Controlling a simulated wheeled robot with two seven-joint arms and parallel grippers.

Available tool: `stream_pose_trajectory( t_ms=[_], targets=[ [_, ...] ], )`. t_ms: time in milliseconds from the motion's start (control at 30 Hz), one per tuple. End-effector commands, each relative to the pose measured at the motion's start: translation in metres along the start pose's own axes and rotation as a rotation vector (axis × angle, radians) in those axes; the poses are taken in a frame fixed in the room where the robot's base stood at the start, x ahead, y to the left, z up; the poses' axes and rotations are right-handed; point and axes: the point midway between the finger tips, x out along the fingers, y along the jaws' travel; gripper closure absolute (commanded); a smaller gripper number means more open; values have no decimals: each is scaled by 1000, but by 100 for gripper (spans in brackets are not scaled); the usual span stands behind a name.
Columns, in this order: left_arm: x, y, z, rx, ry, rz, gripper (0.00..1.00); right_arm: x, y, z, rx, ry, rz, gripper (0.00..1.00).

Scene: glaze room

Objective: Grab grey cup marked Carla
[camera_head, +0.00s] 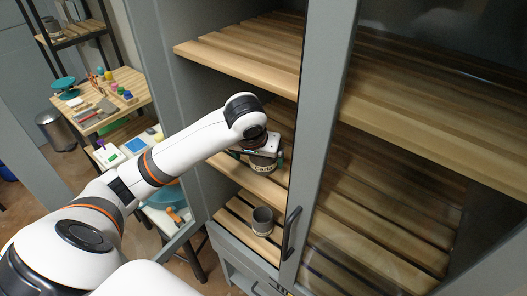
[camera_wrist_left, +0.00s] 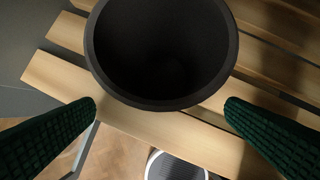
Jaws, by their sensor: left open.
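A grey cup (camera_head: 262,167) with a light band of small lettering stands on the middle shelf; the lettering is too small to read surely. My left gripper (camera_head: 259,156) is at this cup and hides its top. In the left wrist view the cup (camera_wrist_left: 94,60) is seen from above, upright and empty, with a dark inside. The open green-padded fingers (camera_wrist_left: 161,104) lie low on either side of its near rim, with gaps on both sides. My right gripper is not in view.
A second grey cup (camera_head: 262,222) stands on the lower shelf (camera_head: 236,212), below the first. A grey door frame with a dark handle (camera_head: 291,232) is just right of the cups. The shelf above (camera_head: 240,52) is bare. A side table (camera_head: 105,100) with small coloured items is at left.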

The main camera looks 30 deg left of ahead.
Motion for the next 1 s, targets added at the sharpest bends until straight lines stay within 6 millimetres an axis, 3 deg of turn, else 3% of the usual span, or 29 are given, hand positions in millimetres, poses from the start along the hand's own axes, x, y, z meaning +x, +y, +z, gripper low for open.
stream_pose_trajectory(
  t_ms=[367,500,733,1000],
  targets=[
    [17,0,48,-2,1,1,6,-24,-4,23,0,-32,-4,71],
    [29,0,45,1,3,1,6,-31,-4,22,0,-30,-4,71],
    [32,0,45,1,1,1,6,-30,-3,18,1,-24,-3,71],
    [31,0,44,1,1,0,50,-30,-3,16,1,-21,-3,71]
  ],
)
